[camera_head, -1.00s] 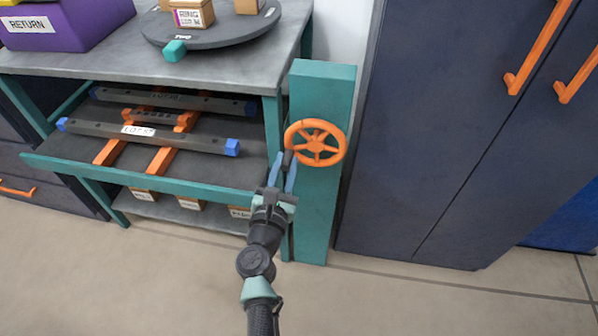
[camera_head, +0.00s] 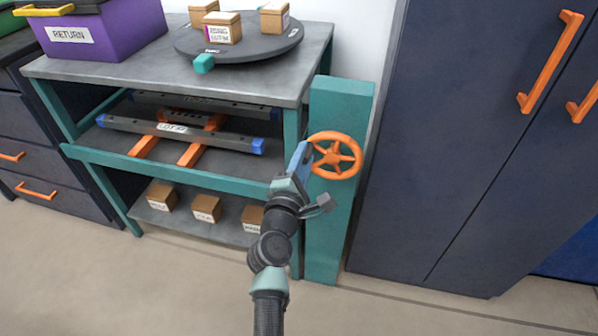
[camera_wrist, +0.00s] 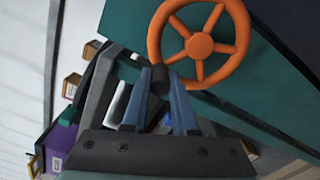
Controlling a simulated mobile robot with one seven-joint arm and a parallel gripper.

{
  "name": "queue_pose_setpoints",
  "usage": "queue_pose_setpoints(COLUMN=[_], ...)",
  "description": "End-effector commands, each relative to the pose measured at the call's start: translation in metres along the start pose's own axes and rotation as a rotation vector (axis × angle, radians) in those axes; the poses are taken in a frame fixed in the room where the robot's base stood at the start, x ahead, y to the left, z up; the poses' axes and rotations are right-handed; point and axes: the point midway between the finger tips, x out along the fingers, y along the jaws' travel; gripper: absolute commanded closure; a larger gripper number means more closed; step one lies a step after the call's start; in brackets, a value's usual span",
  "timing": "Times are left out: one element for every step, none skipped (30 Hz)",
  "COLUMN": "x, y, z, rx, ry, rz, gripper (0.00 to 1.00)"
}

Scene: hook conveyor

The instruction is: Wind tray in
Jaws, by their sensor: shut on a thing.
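An orange handwheel (camera_head: 334,157) is mounted on a teal post (camera_head: 335,235) at the right of the shelf unit. My gripper (camera_head: 305,152) is at the wheel's left side. In the wrist view my gripper (camera_wrist: 162,90) is shut on the dark handle knob (camera_wrist: 160,74) at the rim of the wheel (camera_wrist: 200,45). The tray (camera_head: 170,167) has a teal front edge and lies under the grey top. It carries grey bars (camera_head: 190,134) with blue ends over orange supports (camera_head: 195,153). Its front edge still stands out somewhat from the unit.
A turntable (camera_head: 240,45) with small boxes and a purple RETURN bin (camera_head: 105,32) stand on the top. Boxes (camera_head: 207,208) sit on the lower shelf. A dark cabinet (camera_head: 440,150) with orange handles stands close at the right. The floor in front is clear.

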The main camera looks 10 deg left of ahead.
Motion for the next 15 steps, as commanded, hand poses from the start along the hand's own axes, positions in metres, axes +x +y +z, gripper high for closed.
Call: queue_pose_setpoints(x=[0.004, 0.005, 0.007, 0.008, 0.009, 0.009, 0.009, 0.009, 0.009, 0.009, 0.009, 0.009, 0.009, 0.009, 0.009], y=[0.004, 0.004, 0.006, 0.007, 0.007, 0.009, 0.010, 0.010, 0.011, 0.012, 0.012, 0.012, 0.013, 0.013, 0.013], z=[0.002, 0.004, 0.006, 0.007, 0.009, 0.011, 0.013, 0.015, 0.016, 0.018, 0.020, 0.022, 0.024, 0.026, 0.028], rx=[0.047, 0.075, 0.112, 0.141, 0.170, 0.207, 0.236, 0.263, 0.302, 0.329, 0.358, 0.396, 0.425, 0.453, 0.491], ry=[-0.001, -0.001, 0.000, -0.001, -0.001, -0.001, -0.001, -0.001, 0.000, 0.000, 0.000, -0.001, 0.000, -0.001, -0.001], rz=[0.004, 0.003, 0.003, 0.003, 0.002, 0.002, 0.002, 0.003, 0.003, 0.003, 0.002, 0.002, 0.002, 0.002, 0.001], gripper=[1.00, 1.00, 1.00, 1.00, 1.00, 1.00, 1.00, 1.00, 1.00, 1.00, 1.00, 1.00, 1.00, 1.00, 1.00])
